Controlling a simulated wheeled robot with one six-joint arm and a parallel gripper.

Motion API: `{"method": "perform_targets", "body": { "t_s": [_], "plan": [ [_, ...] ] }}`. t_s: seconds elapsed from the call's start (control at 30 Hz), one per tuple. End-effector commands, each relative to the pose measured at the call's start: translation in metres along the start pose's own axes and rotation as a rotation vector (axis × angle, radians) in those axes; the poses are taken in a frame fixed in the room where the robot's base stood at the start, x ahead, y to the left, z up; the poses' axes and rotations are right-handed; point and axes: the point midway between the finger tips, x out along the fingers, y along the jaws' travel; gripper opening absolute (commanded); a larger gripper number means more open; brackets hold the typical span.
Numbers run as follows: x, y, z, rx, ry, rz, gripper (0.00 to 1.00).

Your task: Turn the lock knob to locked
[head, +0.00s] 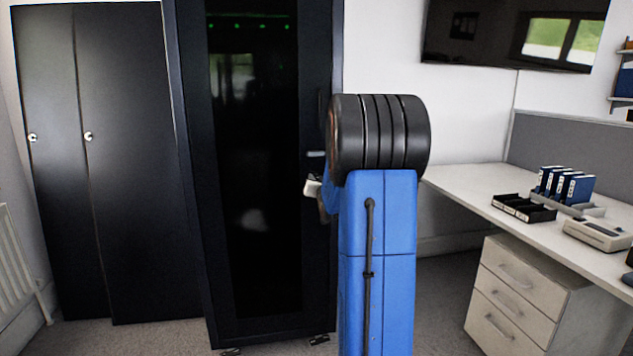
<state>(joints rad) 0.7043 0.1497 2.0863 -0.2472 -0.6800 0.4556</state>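A tall black rack cabinet (322,270) with a dark glass door stands in the middle of the head view. My blue arm with its black joint rises in front of its right edge. My gripper (314,188) is at the rack door's right edge, mostly hidden behind my arm; only a small pale part shows. I cannot tell whether it is open or shut, or whether it touches the door. A small light grey piece (316,154) shows on the door edge just above it, too small to identify. No lock knob is clearly visible on the rack; that area is partly hidden.
A dark two-door cupboard (125,200) with round silver knobs stands at the left. A desk (470,185) with binders (565,185) and a drawer unit (520,295) stands at the right. A screen (480,35) hangs above. Carpet is clear before the cupboard.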

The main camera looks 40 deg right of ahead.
Motion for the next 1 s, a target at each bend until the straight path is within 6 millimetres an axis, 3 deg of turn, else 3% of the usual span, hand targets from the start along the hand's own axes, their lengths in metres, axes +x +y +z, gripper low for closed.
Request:
{"method": "perform_targets", "body": {
  "t_s": [0.47, 1.0],
  "plan": [
    [-0.0002, 0.0004, -0.0001, -0.145, 0.000, 0.000, 0.00],
    [-0.0001, 0.0009, -0.0004, -0.641, 0.000, 0.000, 0.00]
  ]
}}
